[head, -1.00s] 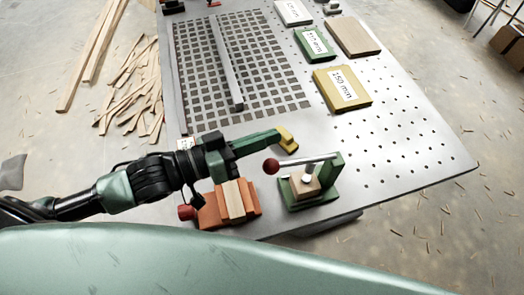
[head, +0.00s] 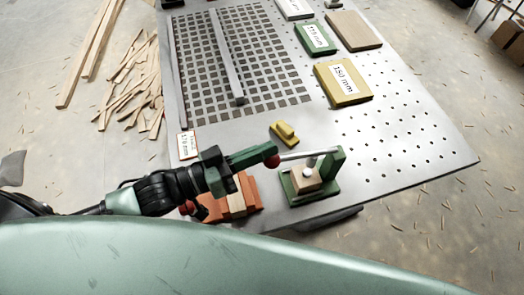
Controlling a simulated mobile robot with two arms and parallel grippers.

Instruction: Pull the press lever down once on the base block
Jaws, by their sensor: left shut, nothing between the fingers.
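The press lever (head: 297,155) is a grey rod with a red ball knob (head: 272,160) at its left end. It is hinged on a green upright (head: 334,164) and lies nearly level over the base block (head: 306,183), a light wooden block on a green base. A pale round-headed pin (head: 308,171) stands between rod and block. My left gripper (head: 262,155) is shut and empty, its fingertips right beside the knob on its left. I cannot tell whether they touch. My right gripper is not in view.
An orange clamp (head: 248,193) holding a wooden piece is below my left gripper. A small yellow block (head: 284,132) lies just behind the lever. A yellow 150 mm block (head: 343,82) and other labelled blocks lie farther back. The perforated table (head: 400,140) is clear at right.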

